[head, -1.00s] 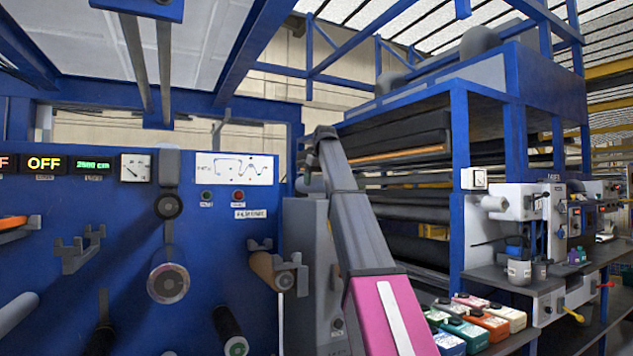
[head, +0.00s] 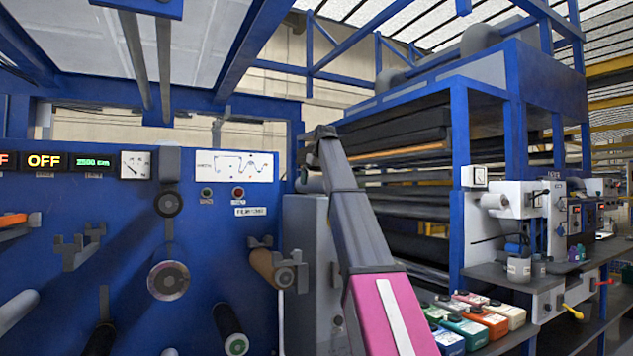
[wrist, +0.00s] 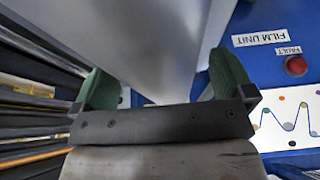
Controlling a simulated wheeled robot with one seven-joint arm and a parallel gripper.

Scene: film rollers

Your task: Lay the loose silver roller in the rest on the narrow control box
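The narrow grey control box (head: 305,250) stands at the right end of the blue panel, partly behind my arm. My gripper is hidden there. The rest on the box is not clearly visible.
The blue panel (head: 120,220) carries several rollers and brackets, with a brown roller (head: 268,268) close left of the box. A blue-framed rack (head: 458,180) of dark rolls stands to the right.

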